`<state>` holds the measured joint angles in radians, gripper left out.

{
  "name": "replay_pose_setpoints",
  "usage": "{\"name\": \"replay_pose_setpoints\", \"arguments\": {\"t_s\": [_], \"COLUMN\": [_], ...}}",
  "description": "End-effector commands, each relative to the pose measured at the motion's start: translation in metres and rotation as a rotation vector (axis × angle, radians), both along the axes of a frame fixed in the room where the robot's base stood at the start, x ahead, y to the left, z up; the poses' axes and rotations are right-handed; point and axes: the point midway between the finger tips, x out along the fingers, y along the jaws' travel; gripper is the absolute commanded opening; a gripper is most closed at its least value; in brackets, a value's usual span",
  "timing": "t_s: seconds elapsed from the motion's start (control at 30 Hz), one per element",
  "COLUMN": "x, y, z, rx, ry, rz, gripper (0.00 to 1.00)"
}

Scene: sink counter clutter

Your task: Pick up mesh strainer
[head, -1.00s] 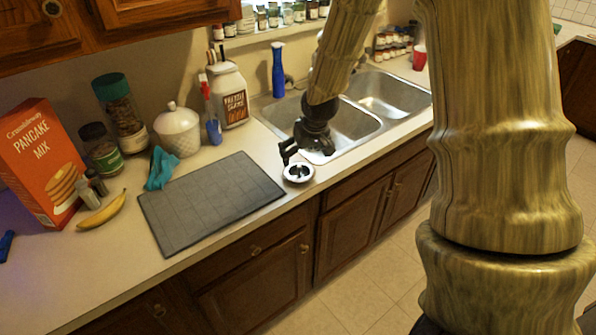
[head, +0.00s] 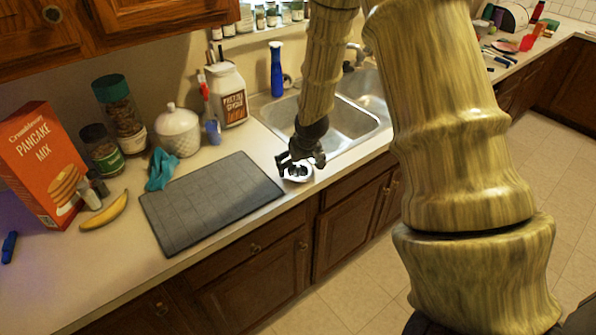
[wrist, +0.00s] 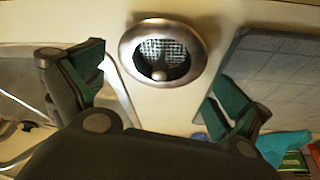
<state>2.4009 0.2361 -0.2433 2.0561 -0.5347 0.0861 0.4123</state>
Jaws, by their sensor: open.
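The mesh strainer (head: 298,173) is a small round metal sink strainer on the counter, between the grey drying mat and the sink. In the wrist view the strainer (wrist: 163,52) shows its wide shiny rim, mesh bowl and a central knob. My gripper (head: 299,162) is open and above the strainer, partly covering it in the head view.
The grey mat (head: 210,205) lies left of the strainer and the steel sink (head: 345,125) right of it. A teal cloth (head: 160,168), a white jar (head: 178,132), a banana (head: 104,212) and a pancake mix box (head: 42,160) stand or lie further left. The counter's front edge is close.

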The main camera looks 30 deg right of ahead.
Motion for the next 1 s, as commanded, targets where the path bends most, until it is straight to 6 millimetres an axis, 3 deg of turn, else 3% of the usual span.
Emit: {"name": "replay_pose_setpoints", "arguments": {"t_s": [0.3,0.67,0.83,1.0], "x": [0.009,0.011,0.011,0.011], "y": [-0.002,-0.002,-0.002,-0.002], "z": [-0.021,-0.025,-0.025,-0.025], "rx": [0.000,0.000,0.000,0.000], "ry": [0.000,-0.001,-0.001,-0.001], "rz": [0.000,-0.001,0.000,0.000], "gripper": [1.00,1.00,0.72,0.71]}}
